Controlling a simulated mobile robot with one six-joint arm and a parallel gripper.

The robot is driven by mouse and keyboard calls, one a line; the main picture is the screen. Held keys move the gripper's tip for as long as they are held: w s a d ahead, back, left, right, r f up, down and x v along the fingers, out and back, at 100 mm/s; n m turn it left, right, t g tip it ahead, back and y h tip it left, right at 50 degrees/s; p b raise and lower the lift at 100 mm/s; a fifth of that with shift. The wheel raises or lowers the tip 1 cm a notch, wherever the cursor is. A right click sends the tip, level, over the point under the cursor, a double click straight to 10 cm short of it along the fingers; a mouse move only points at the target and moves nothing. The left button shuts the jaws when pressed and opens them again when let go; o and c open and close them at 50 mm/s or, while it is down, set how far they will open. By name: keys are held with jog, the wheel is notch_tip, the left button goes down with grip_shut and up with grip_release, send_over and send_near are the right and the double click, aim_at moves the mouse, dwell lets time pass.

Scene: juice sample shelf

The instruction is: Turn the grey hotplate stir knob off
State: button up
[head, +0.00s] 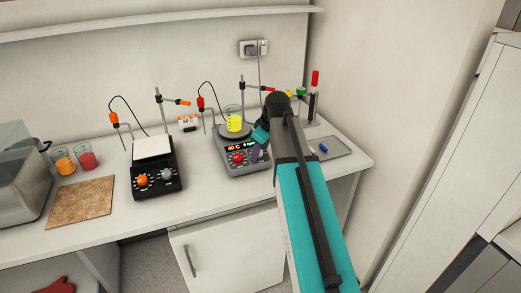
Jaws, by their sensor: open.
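The grey hotplate (228,165) stands on the bench right of the middle, with a lit display (236,148) and a red knob (238,158) on its front panel. A beaker of yellow liquid (234,120) sits on its plate. My gripper (258,150) is at the right side of the front panel, pointing down, with its jaws open. It covers that part of the panel, so the stir knob there is hidden. Whether the fingers touch the knob cannot be told.
A black hotplate (160,194) with an orange and a grey knob stands to the left. Stands with probes rise behind both hotplates. A grey tray (334,151) lies to the right. Two beakers, a cork mat (80,203) and a clear-walled bath are at the left.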

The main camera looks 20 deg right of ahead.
jog(key=shift+r, duration=0.1)
jog(key=a+b+v, duration=0.1)
jog(key=b+v, duration=0.1)
jog(key=v, duration=1.1)
jog(key=shift+s+d+r, duration=0.2)
jog(key=shift+d+r, duration=0.1)
jog(key=shift+d, duration=0.15)
jog(key=shift+f, duration=0.1)
